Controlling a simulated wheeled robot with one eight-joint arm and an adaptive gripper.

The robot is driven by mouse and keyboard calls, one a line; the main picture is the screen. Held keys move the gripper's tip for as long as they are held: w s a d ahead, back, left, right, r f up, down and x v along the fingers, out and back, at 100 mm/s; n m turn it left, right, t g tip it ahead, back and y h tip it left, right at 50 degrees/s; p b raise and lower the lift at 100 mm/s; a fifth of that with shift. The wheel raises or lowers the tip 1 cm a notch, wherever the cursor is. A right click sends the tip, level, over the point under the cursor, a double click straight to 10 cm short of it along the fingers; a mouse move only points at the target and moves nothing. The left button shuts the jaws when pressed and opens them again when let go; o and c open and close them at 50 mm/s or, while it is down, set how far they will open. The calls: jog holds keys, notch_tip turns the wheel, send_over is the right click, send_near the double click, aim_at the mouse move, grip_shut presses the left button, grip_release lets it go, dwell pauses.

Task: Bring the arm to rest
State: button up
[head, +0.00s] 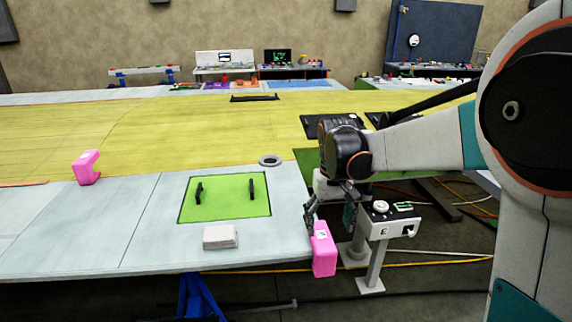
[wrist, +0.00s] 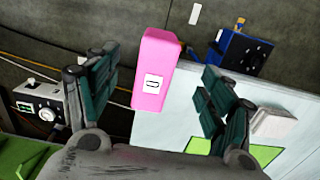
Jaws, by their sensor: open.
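My gripper (head: 329,212) is open and empty at the right end of the pale worktop, just above and behind a pink block (head: 323,252) with a white label. The block sits at the worktop's right corner edge and partly overhangs it. In the wrist view the pink block (wrist: 153,72) shows beyond and between the spread fingers (wrist: 160,78), with visible gaps to both sides. How far the fingertips are from it in depth is hard to tell. My arm reaches in from the right in the head view.
A green panel (head: 225,209) with two black handles and a white stack (head: 220,237) lie on the worktop (head: 140,215). Another pink block (head: 87,168) is at left. A control box on a post (head: 388,222) stands right of my gripper. A yellow wing surface (head: 180,122) lies behind.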

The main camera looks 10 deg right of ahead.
jog(key=s+f+t+b, duration=0.2)
jog(key=s+b, duration=0.3)
jog(key=s, duration=0.6)
jog(key=s+f+t+b, duration=0.2)
jog(key=s+t+b, duration=0.2)
jog(key=s, duration=0.6)
jog(key=shift+s+f+t+b, duration=0.15)
jog(key=shift+s+t+b, duration=0.2)
jog(key=shift+t, duration=0.35)
